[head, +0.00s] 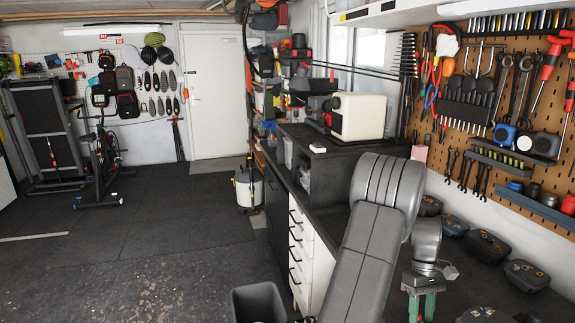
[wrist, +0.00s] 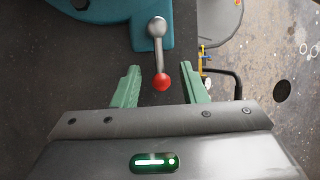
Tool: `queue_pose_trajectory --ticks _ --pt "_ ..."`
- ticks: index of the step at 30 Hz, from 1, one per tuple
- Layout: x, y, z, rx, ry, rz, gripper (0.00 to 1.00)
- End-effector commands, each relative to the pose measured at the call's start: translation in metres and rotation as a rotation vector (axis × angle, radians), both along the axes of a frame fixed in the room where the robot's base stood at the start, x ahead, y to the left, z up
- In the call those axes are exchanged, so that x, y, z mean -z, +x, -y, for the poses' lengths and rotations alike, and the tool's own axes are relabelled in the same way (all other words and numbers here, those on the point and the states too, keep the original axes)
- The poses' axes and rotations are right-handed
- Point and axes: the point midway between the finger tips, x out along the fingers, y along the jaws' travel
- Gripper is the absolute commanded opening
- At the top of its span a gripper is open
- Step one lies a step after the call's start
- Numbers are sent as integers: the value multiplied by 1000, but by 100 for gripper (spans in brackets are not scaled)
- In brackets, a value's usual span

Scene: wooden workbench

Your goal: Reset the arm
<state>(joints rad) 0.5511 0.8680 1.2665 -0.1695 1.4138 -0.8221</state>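My gripper (head: 422,306) is at the bottom right of the head view, over the dark bench, with its green fingers pointing down. In the wrist view my gripper (wrist: 160,78) has its two green fingers well apart, so it is open. A metal lever with a red ball knob (wrist: 162,82) shows in line with the gap between the fingers. I cannot tell how far below the fingertips the knob is. The lever comes from a teal machine body (wrist: 110,8) at the top of the wrist view. Nothing is seen held.
The dark workbench (head: 338,198) runs along the right wall. Several dark battery-like packs (head: 486,247) lie along its back, right of my gripper. A tool pegboard (head: 500,100) hangs above. A cream box (head: 358,116) stands farther back. The floor (head: 140,225) at left is mostly open.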

Motion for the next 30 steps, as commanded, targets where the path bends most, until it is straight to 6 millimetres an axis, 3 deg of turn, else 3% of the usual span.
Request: queue_pose_trajectory --ticks 8,30 --pt "-10 6 2 8 -2 2 39" --pt "-126 59 10 7 -3 4 39"
